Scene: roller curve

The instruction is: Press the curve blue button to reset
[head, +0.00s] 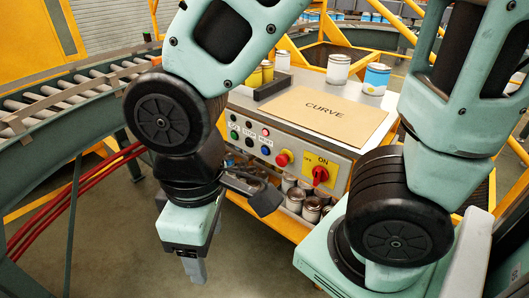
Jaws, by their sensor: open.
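The control panel (300,170) is on the front of a grey cabinet under a board marked CURVE (325,113). A small blue button (265,151) is at the right end of the lower row of small buttons. My gripper (193,272) hangs down in front of and left of the panel, below button height in the picture and apart from the buttons. Its jaws are open and empty; the view shows them mostly edge-on.
A red push knob (283,158) and a red rotary switch (320,174) are right of the blue button. Cans (310,208) stand on a shelf below the panel, and more cans (338,69) stand on top. A roller conveyor (60,95) curves at left. Bare floor lies below my gripper.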

